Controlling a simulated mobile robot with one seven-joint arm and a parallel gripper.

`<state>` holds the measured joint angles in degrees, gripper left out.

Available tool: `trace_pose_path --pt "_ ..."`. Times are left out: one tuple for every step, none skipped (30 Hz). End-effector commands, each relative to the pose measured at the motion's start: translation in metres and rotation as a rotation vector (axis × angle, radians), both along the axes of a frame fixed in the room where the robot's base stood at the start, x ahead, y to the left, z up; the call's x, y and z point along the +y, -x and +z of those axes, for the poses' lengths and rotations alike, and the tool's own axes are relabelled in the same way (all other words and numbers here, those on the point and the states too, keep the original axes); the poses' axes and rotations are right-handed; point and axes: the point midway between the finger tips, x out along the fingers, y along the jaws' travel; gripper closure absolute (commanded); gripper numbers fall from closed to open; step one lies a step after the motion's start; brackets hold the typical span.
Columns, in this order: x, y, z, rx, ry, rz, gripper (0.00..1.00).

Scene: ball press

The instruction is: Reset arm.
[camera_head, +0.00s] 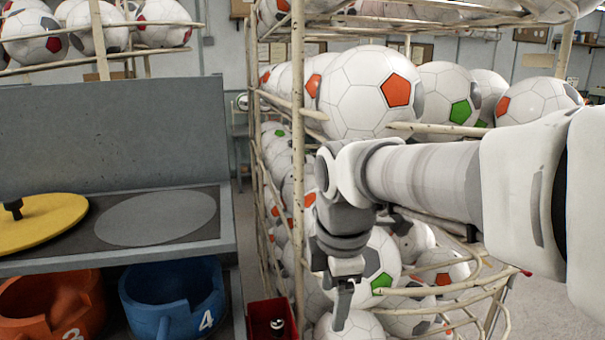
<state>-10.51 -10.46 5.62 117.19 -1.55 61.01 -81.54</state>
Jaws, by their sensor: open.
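My arm (425,180) reaches in from the right edge, in front of a rack full of soccer balls. My gripper (342,305) hangs from its end and points down. The gripper is open, and I see nothing held in it. One fingertip shows clearly; the other is hard to make out from this angle. Behind the gripper, soccer balls (372,262) lie in the lower part of the rack.
A wire rack (298,75) of soccer balls fills the middle and right. At left, a grey bench (110,257) bears a yellow disc (40,226). Below are an orange container (50,300), a blue container (170,295) marked 4 and a red bin (262,312).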

Motion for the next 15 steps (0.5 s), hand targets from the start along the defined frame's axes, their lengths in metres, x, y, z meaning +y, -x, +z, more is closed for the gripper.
trace_pose_path --pt "-0.01 0.009 0.006 -0.022 -0.027 -0.115 0.25" --pt "-0.016 0.014 0.008 -0.032 -0.045 -0.189 0.25" --pt "-0.023 0.021 0.011 -0.047 -0.071 -0.289 0.25" --pt "-0.028 0.026 0.012 -0.057 -0.092 -0.364 0.25" --pt "-0.033 0.031 0.013 -0.067 -0.113 -0.437 0.25" --pt "-0.039 0.038 0.014 -0.08 -0.142 -0.536 0.25" --pt "-0.044 0.043 0.015 -0.091 -0.165 -0.609 0.25" --pt "-0.048 0.048 0.016 -0.1 -0.19 -0.681 0.25" --pt "-0.054 0.055 0.016 -0.113 -0.222 -0.777 0.25" --pt "-0.059 0.06 0.017 -0.122 -0.248 -0.85 0.25" --pt "-0.063 0.066 0.017 -0.131 -0.275 -0.922 0.25" --pt "-0.068 0.072 0.016 -0.142 -0.312 -1.017 0.25" --pt "-0.071 0.077 0.016 -0.15 -0.339 -1.086 0.25" --pt "-0.075 0.082 0.015 -0.156 -0.366 -1.152 0.25" --pt "-0.078 0.088 0.014 -0.164 -0.401 -1.233 0.25"
